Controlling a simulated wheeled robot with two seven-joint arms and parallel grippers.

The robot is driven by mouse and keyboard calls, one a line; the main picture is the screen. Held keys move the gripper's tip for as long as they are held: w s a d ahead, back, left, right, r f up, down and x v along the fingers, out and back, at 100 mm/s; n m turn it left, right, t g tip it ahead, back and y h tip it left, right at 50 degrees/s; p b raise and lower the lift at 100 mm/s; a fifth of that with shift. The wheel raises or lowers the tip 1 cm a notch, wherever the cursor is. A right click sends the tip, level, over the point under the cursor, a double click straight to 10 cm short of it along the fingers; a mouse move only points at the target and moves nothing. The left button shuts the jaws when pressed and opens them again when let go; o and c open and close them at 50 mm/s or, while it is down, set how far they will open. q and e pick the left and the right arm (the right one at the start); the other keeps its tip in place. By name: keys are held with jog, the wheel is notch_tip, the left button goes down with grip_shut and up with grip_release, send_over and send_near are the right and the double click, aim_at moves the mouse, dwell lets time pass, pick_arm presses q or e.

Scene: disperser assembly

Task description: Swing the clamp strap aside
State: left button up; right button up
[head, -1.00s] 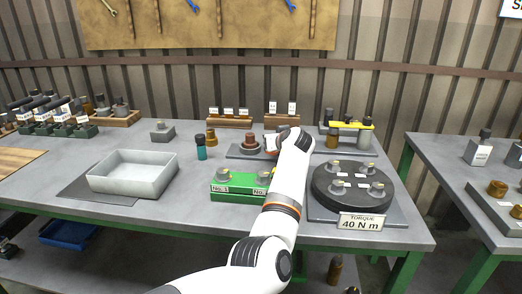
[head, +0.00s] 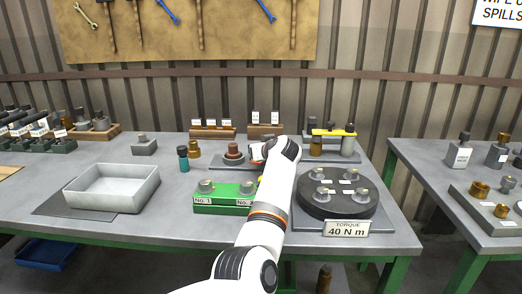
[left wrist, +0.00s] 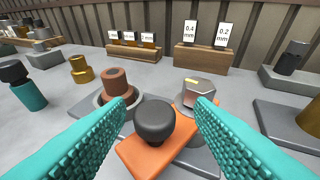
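The clamp strap is an orange bar (left wrist: 150,150) in the left wrist view, with a black round knob (left wrist: 154,120) standing on it. Its right end runs toward a grey hex nut (left wrist: 192,92). A reddish-brown cylindrical part (left wrist: 116,84) sits in a grey ring left of the knob. In the head view this brown part (head: 233,150) shows beside my wrist, which hides most of the strap. My left gripper (left wrist: 162,104) has its teal fingers apart on either side of the knob, with gaps visible. My right gripper is in neither view.
A green block (head: 222,207) with bolts stands in front of the fixture. A black round flange (head: 338,197) with bolts and a torque sign is to the right. A grey tray (head: 112,188) lies left. Gauge blocks (left wrist: 202,58) stand behind. Table between tray and fixture is mostly clear.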

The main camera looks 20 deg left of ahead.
pick_arm(q)
jog(key=shift+s, duration=0.1)
jog(key=shift+s+r, duration=0.1)
jog(key=shift+s, duration=0.05)
jog(key=v, duration=0.7)
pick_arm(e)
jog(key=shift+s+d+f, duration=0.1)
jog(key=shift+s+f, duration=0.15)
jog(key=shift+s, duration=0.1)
pick_arm(q)
jog(key=shift+d+r, duration=0.1)
